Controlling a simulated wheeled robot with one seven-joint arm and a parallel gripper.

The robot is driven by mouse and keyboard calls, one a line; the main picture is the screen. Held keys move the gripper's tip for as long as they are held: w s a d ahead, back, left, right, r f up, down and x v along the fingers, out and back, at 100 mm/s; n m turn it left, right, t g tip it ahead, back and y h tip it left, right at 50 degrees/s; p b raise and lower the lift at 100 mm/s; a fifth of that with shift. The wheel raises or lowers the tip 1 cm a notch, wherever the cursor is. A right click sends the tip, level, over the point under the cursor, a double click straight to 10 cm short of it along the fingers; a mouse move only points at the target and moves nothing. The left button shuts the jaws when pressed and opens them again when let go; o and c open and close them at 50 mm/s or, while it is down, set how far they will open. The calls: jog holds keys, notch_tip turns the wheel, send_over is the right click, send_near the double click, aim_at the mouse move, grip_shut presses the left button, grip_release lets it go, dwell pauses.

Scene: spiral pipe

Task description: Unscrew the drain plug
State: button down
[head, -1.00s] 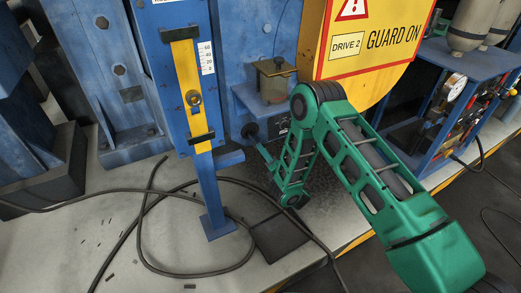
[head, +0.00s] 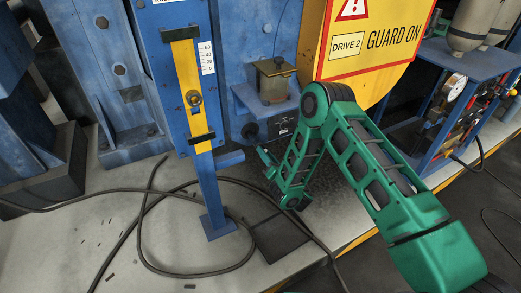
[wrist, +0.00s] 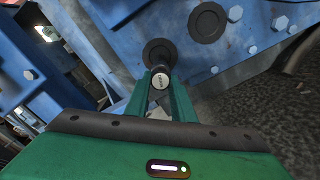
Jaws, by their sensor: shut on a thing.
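The drain plug (wrist: 160,78), a short dark cylinder with a pale marked end face, sits between the two green fingers of my gripper (wrist: 160,95) in the wrist view. My gripper is shut on it. Behind it in the wrist view is a round black fitting (wrist: 157,51) on the blue wall. In the head view the black fitting (head: 250,131) shows on the blue housing, with my gripper (head: 267,160) a little below and right of it, apart from it. The plug's far end is hidden in the wrist view, and the plug is too small to make out in the head view.
A second black round cover (wrist: 208,22) and bolts are on the blue wall. A blue post with a yellow gauge strip (head: 188,85) stands left of my arm. Black cable (head: 150,235) loops over the floor beside a dark flat plate (head: 278,238). A yellow guard (head: 375,40) is above.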

jog(key=shift+v, duration=1.8)
